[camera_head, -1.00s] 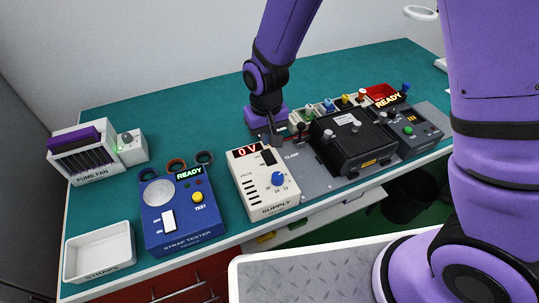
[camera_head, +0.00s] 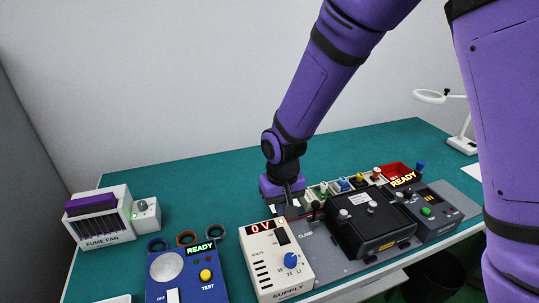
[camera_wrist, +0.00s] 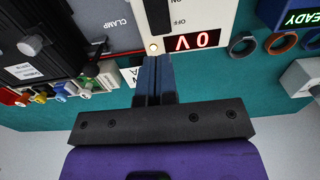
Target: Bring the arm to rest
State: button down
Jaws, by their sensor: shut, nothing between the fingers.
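My gripper (camera_head: 286,206) is at the end of the purple arm, low over the teal bench just behind the white supply box (camera_head: 272,262). In the wrist view its two dark blue fingers (camera_wrist: 155,75) are together with nothing between them. The fingertips appear close to the supply's back edge by a small lit lamp; I cannot tell whether they touch it. The supply display reads 0 V. The wrist view shows the same display (camera_wrist: 197,40).
Right of the gripper are a black clamp unit (camera_head: 370,228), small coloured bins (camera_head: 345,184) and a grey box reading READY (camera_head: 432,208). The blue strap tester (camera_head: 185,275) and fume fan (camera_head: 98,215) are left. A magnifier lamp (camera_head: 458,145) stands far right. Bench behind the gripper is clear.

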jog(key=s+d+r+m+t, duration=0.1)
jog(key=s+d+r, duration=0.1)
jog(key=d+r, duration=0.6)
jog(key=s+d+r+t, duration=0.1)
jog(key=d+r, duration=0.4)
jog(key=r, duration=0.5)
jog(key=s+d+r+m+t, duration=0.1)
jog(key=s+d+r, duration=0.4)
jog(key=s, duration=0.2)
jog(key=s+d+r+m+t, duration=0.1)
jog(key=s+d+r+t, duration=0.1)
jog(key=s+d+r, duration=0.3)
jog(key=s+d, duration=0.1)
jog(key=s, duration=0.2)
jog(key=shift+s+d, duration=0.25)
jog(key=shift+d, duration=0.05)
jog(key=shift+r, duration=0.1)
